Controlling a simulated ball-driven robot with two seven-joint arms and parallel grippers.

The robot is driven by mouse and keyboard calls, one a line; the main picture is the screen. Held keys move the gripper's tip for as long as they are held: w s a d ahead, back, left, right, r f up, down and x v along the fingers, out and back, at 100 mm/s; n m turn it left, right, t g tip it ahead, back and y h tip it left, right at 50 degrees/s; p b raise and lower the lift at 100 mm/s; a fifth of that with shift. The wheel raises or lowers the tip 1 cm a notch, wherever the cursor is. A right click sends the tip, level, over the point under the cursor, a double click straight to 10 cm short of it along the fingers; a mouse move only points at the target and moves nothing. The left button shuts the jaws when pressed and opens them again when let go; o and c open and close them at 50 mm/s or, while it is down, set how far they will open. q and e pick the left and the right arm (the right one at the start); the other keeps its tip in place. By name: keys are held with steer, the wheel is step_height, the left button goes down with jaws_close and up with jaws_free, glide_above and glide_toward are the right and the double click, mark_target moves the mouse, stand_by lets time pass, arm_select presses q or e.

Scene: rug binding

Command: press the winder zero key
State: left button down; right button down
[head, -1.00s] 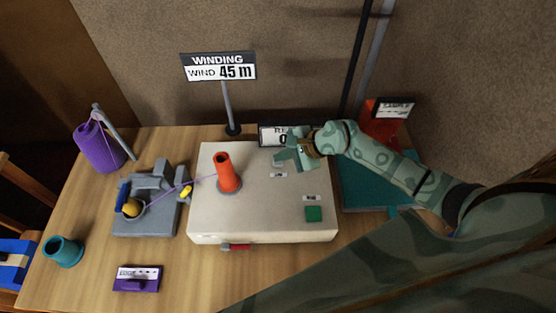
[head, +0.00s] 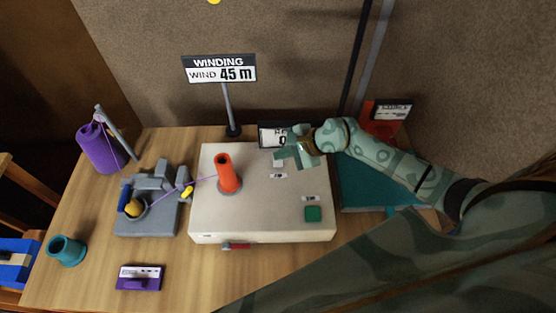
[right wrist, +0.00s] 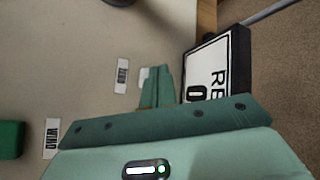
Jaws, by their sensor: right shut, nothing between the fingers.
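The winder is a cream box (head: 210,215) on the table with an orange cone (head: 227,175) standing on it. Its pale zero key (head: 278,163) is on the top face, beside a small white label (head: 278,176); in the right wrist view the key (right wrist: 143,74) is partly hidden by the fingers. My right gripper (head: 290,151) is shut and empty, over the back right of the box, close to the key. In the right wrist view its fingertips (right wrist: 158,85) overlap the key's edge; I cannot tell whether they touch it. My left gripper is out of view.
A green key (head: 313,214) with a WIND label is at the box's front right. A small display (head: 270,136) reading 0 stands behind the gripper. A sign (head: 219,69) reads WIND 45 m. A teal tray (head: 365,190) is right; a grey yarn guide (head: 150,221) is left.

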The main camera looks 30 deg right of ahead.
mark_target(282, 162)
step_height(282, 162, up, 5)
steer(key=p, duration=0.4)
steer(key=shift+r, duration=0.1)
stand_by(0.8)
